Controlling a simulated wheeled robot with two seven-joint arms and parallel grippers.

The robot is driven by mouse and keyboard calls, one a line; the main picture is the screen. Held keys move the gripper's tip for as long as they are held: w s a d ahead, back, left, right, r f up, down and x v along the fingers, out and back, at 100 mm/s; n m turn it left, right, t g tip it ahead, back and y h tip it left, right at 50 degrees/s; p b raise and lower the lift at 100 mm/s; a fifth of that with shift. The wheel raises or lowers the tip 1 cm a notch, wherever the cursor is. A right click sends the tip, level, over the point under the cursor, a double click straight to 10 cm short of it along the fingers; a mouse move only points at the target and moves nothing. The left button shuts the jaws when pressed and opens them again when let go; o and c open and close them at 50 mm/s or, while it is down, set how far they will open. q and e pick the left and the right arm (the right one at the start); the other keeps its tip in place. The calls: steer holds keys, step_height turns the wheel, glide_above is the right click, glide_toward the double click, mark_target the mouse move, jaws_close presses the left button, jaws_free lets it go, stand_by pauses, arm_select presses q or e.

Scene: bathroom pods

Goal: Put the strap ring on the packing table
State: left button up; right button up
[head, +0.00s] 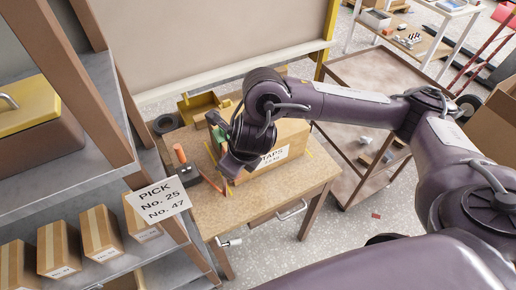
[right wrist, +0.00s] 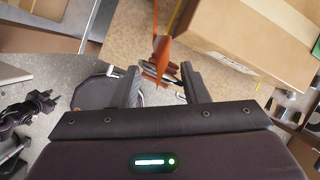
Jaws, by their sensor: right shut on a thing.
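The packing table (head: 285,190) is a light wooden table in the middle of the head view. My right gripper (head: 224,178) is low over its left half, in front of a cardboard box. In the right wrist view, my right gripper (right wrist: 161,76) has an orange-brown strap piece, seemingly the strap ring (right wrist: 162,52), between its fingertips. Its full loop is not clear, and I cannot tell whether it touches the table top. In the head view my wrist mostly hides the fingertips. My left gripper is not in view.
A labelled cardboard box (head: 285,146) fills the table's back middle. A dark roll (head: 166,123), a yellow holder (head: 199,104) and an orange-handled tool (head: 180,154) are at its left. A shelf with small boxes (head: 103,232) stands at left, a brown cart (head: 365,75) behind right. The table's front is clear.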

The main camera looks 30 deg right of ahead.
steer(key=shift+w+r+n, duration=0.25)
steer(key=shift+r+n, duration=0.05)
steer(key=shift+n, duration=0.1)
steer(key=shift+w+a+f+y, duration=0.1)
steer(key=shift+y, duration=0.2)
steer(key=b, duration=0.8)
glide_above(239, 208)
step_height(239, 208, down, 14)
steer(key=shift+n, duration=0.3)
step_height(239, 208, down, 6)
steer(key=shift+r+b, duration=0.2)
steer(key=shift+b, duration=0.15)
steer(key=o, duration=1)
